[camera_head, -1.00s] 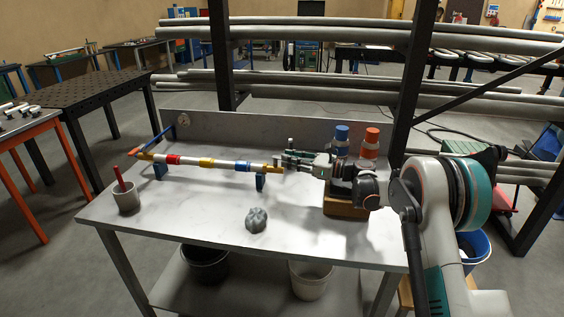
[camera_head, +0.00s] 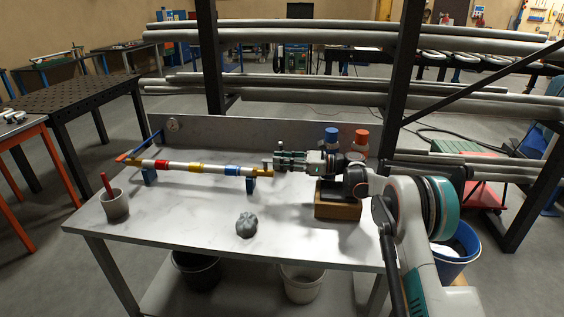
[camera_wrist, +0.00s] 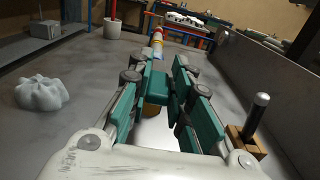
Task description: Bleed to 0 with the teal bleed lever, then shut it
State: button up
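A white pipe with red, yellow and blue bands (camera_head: 197,168) lies along the bench on blue supports. A brass fitting (camera_head: 262,170) is at its right end; a blue bar and an orange end piece are at its left. My gripper (camera_head: 278,161) is at the right end of the pipe. In the wrist view its teal-padded fingers (camera_wrist: 168,66) are apart. A teal block, seemingly the bleed lever (camera_wrist: 158,88), shows between them above a brass part (camera_wrist: 152,110); I cannot tell whether they touch it.
A grey lump (camera_head: 247,225) and a cup with a red handle (camera_head: 114,204) stand on the bench. Blue-capped and orange-capped bottles (camera_head: 331,137) stand behind my wrist. The bench front is mostly clear.

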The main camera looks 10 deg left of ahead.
jog(key=o, duration=0.3)
jog(key=shift+a, duration=0.1)
jog(key=d, duration=1.2)
